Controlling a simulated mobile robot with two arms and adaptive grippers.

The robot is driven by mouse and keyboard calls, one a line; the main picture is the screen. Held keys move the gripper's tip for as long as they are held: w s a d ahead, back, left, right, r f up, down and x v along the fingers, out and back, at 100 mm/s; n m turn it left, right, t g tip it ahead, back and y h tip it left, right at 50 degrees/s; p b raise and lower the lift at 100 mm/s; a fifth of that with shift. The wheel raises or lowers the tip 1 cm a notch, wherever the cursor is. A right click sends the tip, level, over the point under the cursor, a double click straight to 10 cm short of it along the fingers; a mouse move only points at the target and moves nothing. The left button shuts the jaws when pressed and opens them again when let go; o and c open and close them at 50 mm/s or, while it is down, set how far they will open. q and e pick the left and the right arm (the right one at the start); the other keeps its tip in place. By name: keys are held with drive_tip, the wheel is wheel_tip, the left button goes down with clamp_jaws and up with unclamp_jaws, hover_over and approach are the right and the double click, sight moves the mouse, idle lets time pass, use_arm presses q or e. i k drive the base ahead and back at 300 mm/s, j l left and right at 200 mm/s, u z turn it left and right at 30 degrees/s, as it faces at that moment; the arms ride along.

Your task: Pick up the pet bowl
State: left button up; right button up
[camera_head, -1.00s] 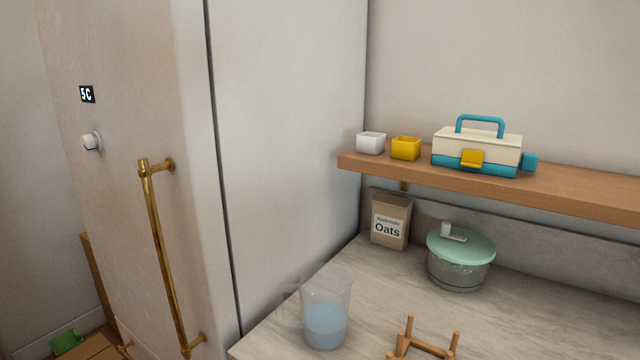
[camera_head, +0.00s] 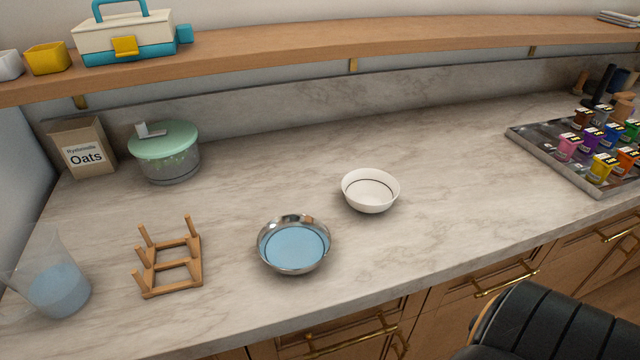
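A shiny metal bowl with a flat blue inside (camera_head: 294,246) stands upright near the front edge of the marble counter; it looks like the pet bowl. I cannot tell whether the blue is water or a lining. A smaller white bowl with a dark line inside (camera_head: 370,191) stands apart from it, behind and to the right. Neither of my grippers is in view, and nothing touches either bowl.
A wooden rack (camera_head: 168,267) and a clear jug of blue liquid (camera_head: 57,290) stand left of the metal bowl. An oats box (camera_head: 83,150) and a green-lidded container (camera_head: 166,154) stand behind. A tray of paint pots (camera_head: 548,146) is right. A black padded seat (camera_head: 548,325) stands in front.

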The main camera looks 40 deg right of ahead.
sight(293, 244)
drive_tip(key=z, duration=1)
